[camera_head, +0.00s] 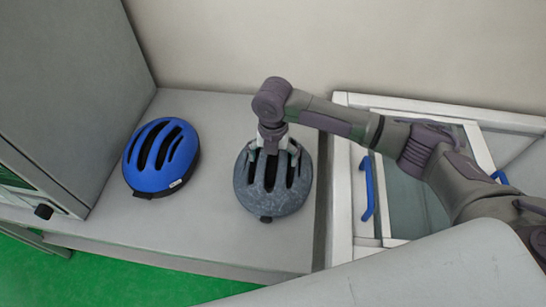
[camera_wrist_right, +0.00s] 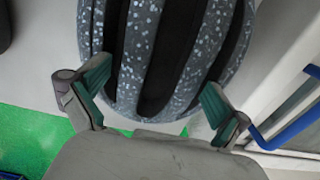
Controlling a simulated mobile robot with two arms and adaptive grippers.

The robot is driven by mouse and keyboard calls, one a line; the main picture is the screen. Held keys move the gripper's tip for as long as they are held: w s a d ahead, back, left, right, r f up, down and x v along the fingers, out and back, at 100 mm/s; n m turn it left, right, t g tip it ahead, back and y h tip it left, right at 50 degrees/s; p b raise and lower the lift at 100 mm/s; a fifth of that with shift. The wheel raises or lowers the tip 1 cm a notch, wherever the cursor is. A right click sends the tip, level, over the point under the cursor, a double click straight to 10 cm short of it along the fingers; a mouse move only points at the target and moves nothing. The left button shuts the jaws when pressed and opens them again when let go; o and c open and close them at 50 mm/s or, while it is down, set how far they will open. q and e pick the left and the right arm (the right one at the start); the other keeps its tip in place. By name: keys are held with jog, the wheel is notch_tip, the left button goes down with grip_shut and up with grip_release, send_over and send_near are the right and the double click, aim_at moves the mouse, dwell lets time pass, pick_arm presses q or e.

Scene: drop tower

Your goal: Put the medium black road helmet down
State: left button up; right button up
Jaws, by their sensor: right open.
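A dark grey speckled helmet with black vents (camera_head: 270,196) rests on the grey bench top, near its right end. It fills the upper middle of the right wrist view (camera_wrist_right: 150,50). My right gripper (camera_head: 272,146) is over the far part of this helmet. In the right wrist view its two fingers (camera_wrist_right: 152,95) are spread apart, one on each side of the helmet's lower end. I cannot tell whether the fingertips touch the shell. My left gripper does not show in either view.
A blue helmet (camera_head: 161,156) sits on the bench (camera_head: 215,235) to the left, apart from the speckled one. A grey cabinet (camera_head: 75,85) stands at the left. A white unit with blue handles (camera_head: 368,188) is at the right. The wall is behind.

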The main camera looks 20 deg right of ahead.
notch_tip(320, 180, up, 12)
jog(key=b, duration=0.2)
jog(key=shift+s, duration=0.1)
dwell(0.6)
